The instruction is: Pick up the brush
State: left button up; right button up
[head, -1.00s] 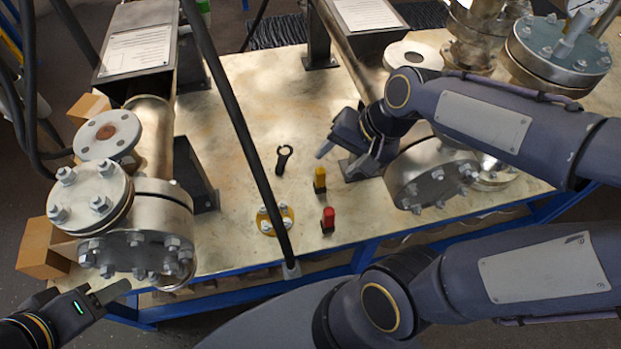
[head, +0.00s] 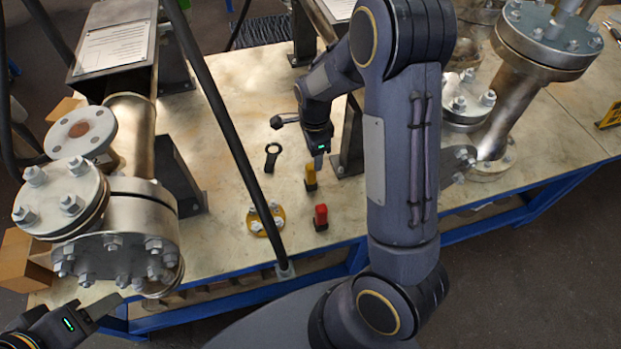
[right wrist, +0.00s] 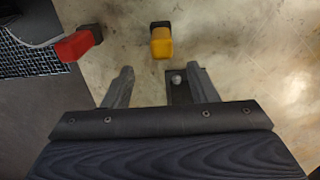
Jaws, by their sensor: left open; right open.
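I cannot pick out a brush for certain in either view. On the table stand a small yellow block with a black base (head: 310,177) and a red one (head: 321,216); the yellow block (right wrist: 161,42) and the red block (right wrist: 76,45) also show in the right wrist view. My right gripper (head: 318,160) hangs over the table just behind the yellow block. In the right wrist view its two fingers (right wrist: 160,84) are apart with nothing held between them; the yellow block lies beyond the tips. My left gripper (head: 104,306) is at the lower left, open, near the front flanged vessel.
A black ring-ended tool (head: 272,157) and a yellow flange ring with bolts (head: 258,220) lie on the table (head: 225,170). A large flanged vessel (head: 110,235) stands left, another (head: 540,45) right. A dark stand foot with a bolt (right wrist: 178,88) lies close to my right gripper's right finger.

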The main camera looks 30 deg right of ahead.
aim_at(311, 166)
jog(key=f, duration=0.7)
jog(key=shift+w+a+f, duration=0.2)
jog(key=shift+w+a, duration=0.05)
jog(key=shift+a, duration=0.1)
jog(key=c, duration=1.1)
jog(key=shift+r, duration=0.1)
